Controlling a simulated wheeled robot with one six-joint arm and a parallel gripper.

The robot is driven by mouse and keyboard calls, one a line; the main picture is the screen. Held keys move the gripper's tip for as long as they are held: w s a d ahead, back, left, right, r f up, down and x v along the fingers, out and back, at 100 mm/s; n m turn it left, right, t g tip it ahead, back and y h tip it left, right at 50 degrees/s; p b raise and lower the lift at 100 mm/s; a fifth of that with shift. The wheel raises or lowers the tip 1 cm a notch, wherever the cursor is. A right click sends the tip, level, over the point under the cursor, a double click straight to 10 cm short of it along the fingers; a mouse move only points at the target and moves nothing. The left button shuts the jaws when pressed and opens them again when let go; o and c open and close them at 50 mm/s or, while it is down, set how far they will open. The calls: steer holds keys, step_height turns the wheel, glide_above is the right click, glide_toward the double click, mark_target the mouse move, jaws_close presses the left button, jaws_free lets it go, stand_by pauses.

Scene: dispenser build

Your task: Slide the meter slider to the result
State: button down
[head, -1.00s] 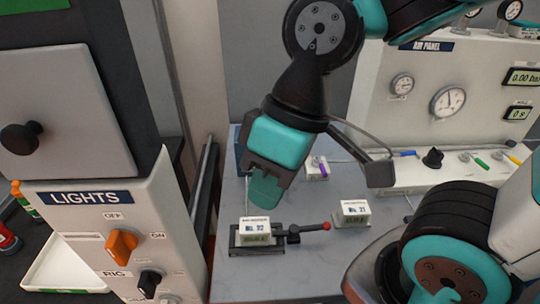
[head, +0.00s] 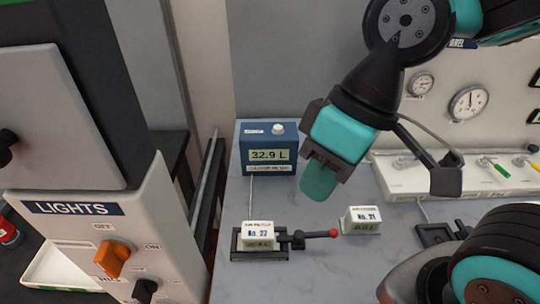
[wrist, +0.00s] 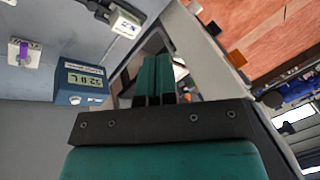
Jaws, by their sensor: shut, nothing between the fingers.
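A blue meter box (head: 270,160) stands at the back of the grey bench, with a white knob (head: 278,129) on top and a display (head: 269,155) reading 32.9 L. The meter box also shows in the wrist view (wrist: 68,97). I cannot make out a slider with a scale in either view. My gripper (head: 318,190) is shut and empty, tilted downward, above the bench to the right of the meter and apart from it. Its closed teal fingers also show in the wrist view (wrist: 154,75).
A white block marked No. 22 (head: 258,230) sits in a black fixture with a red-tipped lever (head: 318,234). Another white block, No. 21 (head: 361,219), stands to its right. The LIGHTS panel (head: 125,235) is at left; a white gauge panel (head: 420,178) is at right.

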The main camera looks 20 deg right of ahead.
stand_by(0.4)
steer(key=c, duration=1.3)
jaws_free()
steer(key=shift+d, duration=0.1)
